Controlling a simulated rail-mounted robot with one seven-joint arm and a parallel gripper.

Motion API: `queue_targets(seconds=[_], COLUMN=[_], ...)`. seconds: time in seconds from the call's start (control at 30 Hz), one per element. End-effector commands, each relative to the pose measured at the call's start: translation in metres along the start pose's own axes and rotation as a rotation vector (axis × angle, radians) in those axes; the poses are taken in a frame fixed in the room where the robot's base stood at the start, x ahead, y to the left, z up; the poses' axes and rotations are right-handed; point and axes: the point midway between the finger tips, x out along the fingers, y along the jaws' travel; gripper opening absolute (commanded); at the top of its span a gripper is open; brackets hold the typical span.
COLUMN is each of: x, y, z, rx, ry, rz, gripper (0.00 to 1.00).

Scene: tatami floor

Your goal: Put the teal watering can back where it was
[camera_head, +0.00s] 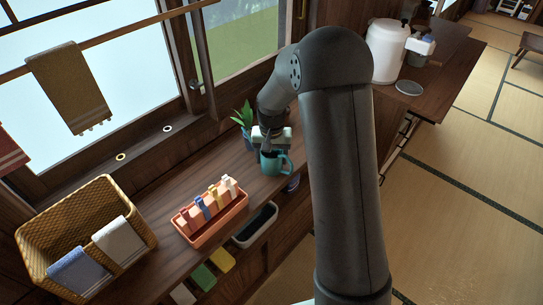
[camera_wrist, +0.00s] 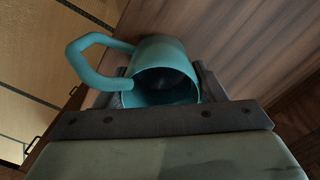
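The teal watering can (camera_head: 270,163) is in the middle of the head view, beside the potted plant and near the front edge of the wooden counter. In the wrist view the can (camera_wrist: 165,50) shows its open mouth towards me and its looped handle to the left. My gripper (camera_head: 270,141) is above the can in the head view. In the wrist view its two fingers (camera_wrist: 163,88) lie against opposite sides of the can's rim. I cannot tell whether the can's base touches the counter; its underside is hidden.
A potted plant (camera_head: 244,118) stands close behind the can. An orange tray (camera_head: 211,234) of several small packets and a wicker basket (camera_head: 42,231) with cloths stand to the left. A white dispenser (camera_head: 386,52) stands at the back right. Bare counter (camera_head: 175,190) lies between.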

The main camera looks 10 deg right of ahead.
Motion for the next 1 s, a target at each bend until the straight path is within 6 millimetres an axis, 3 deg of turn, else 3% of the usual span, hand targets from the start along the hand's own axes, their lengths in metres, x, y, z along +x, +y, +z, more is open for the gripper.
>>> queue_targets(seconds=[0.03,0.07,0.1,0.47,1.0], x=[0.001,0.0,0.0,-0.007,-0.108], y=[0.0,0.0,0.0,0.0,0.0], z=[0.0,0.0,0.0,0.0,-0.001], rx=[0.0,0.0,0.0,0.0,0.0], ry=[0.0,0.0,0.0,0.001,0.003], rz=[0.0,0.0,0.0,0.0,-0.001], gripper=[0.75,0.83,0.85,0.85,0.85])
